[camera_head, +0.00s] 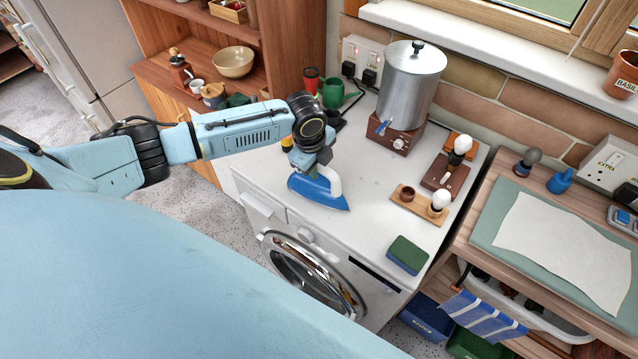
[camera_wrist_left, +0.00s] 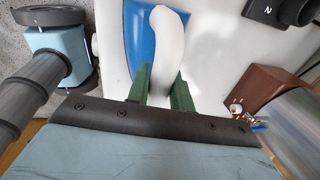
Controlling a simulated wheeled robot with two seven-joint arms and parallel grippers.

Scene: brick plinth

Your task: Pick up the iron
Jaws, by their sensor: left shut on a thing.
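The iron (camera_head: 316,192) has a blue body and a white handle. It is on or just above the white top of the washing machine (camera_head: 362,232), near its left front edge; I cannot tell whether it touches. My left gripper (camera_head: 318,168) comes down over its rear part and is shut on the white handle. In the left wrist view, the green fingers (camera_wrist_left: 160,92) sit on either side of the white handle (camera_wrist_left: 168,45), with the blue body (camera_wrist_left: 138,30) beside it. My right gripper is not in view.
A metal urn (camera_head: 410,82) on a brown base stands behind to the right. A green watering can (camera_head: 334,92) is behind the gripper. Bulbs on wooden bases (camera_head: 420,203) and a green sponge (camera_head: 407,254) are to the right. The top between is clear.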

